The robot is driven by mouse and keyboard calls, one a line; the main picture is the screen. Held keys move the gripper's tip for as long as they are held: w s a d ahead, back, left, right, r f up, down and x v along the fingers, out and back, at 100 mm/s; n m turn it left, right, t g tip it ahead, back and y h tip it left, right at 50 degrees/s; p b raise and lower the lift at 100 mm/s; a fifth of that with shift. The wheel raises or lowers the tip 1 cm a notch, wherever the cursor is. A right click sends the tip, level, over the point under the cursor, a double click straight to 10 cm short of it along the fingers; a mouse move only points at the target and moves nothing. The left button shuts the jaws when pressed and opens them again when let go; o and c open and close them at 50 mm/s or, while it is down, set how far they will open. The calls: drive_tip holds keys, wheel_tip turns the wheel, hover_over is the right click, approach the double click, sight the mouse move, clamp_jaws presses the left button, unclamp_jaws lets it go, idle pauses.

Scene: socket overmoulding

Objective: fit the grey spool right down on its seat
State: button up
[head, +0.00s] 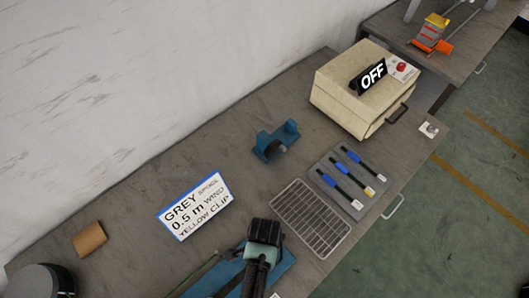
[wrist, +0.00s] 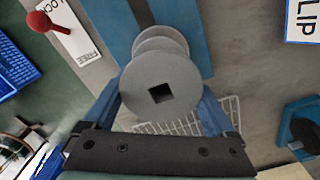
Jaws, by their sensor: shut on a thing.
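The grey spool (wrist: 165,82) is in the middle of the wrist view, its near flange with a square hole facing the camera. My gripper (wrist: 162,100) is shut on it, with a blue finger on each side. Behind the spool runs a long blue base (wrist: 192,25); whether the spool touches it or any seat on it is hidden. In the head view my gripper (head: 264,232) is over the blue base (head: 275,272) at the bottom, and the spool is hidden there.
A red-knobbed lever (wrist: 40,21) stands by a LOCK/FREE label. A wire rack (head: 311,217), a tray of blue-handled tools (head: 327,184), a blue stand (head: 265,144) and an instruction sign (head: 194,204) surround the base. A cream box marked OFF (head: 340,91) stands at the back.

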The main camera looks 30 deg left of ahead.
drive_tip(key=shift+f+b, duration=1.3)
drive_tip(key=shift+f, duration=0.45)
drive_tip(key=o, duration=1)
drive_tip(key=shift+r, duration=0.1)
drive_tip(key=shift+o, duration=0.2)
wheel_tip(320, 180, up, 13)
